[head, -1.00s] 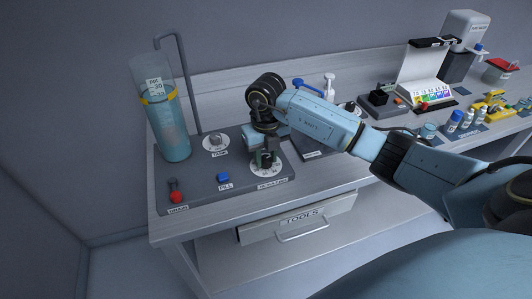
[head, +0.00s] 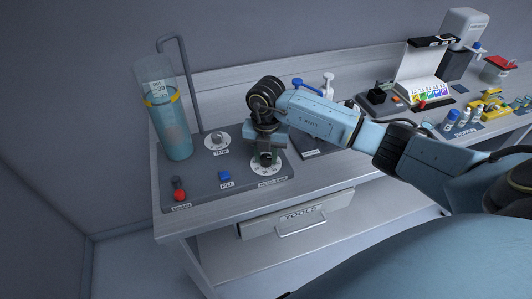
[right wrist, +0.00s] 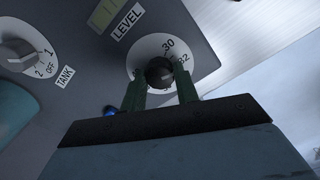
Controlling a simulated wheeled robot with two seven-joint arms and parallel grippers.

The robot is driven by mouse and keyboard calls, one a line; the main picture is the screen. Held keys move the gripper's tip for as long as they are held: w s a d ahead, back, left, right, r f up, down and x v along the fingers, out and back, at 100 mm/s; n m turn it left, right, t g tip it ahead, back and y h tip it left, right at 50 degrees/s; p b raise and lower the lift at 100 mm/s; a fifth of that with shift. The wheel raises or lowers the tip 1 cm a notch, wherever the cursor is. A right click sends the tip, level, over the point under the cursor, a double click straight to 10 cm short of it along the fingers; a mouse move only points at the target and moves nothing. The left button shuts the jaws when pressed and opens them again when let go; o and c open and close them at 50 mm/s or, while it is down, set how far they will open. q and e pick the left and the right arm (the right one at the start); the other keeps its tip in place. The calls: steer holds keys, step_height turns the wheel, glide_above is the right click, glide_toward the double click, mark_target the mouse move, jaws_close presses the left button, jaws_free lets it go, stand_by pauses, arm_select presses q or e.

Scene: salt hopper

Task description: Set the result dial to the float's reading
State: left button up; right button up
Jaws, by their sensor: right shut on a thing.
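A tall clear cylinder (head: 176,140) of blue liquid stands at the back left of the grey panel. A float with a white scale stem (head: 157,89) rises in it; 30 shows on the scale, and a yellow ring (head: 164,99) circles the cylinder there. The result dial (head: 258,170) is a white disc at the panel's front right. In the right wrist view, the dial face (right wrist: 143,50) shows 30 and 32 around a dark knob (right wrist: 160,71). My right gripper (head: 266,156) is shut on this knob; its green fingers (right wrist: 160,82) flank it. My left gripper is not in view.
The panel also carries a TANK knob (head: 217,139), a blue FILL button (head: 225,176) and a red button (head: 180,195). A thin bent pipe (head: 190,80) stands behind the cylinder. Bottles and instruments fill the bench to the right.

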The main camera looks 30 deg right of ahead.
mark_target(266, 157)
stand_by(0.4)
steer(key=o, duration=1)
steer(key=shift+c, duration=0.2)
step_height(266, 157, up, 14)
steer(key=shift+f, duration=0.25)
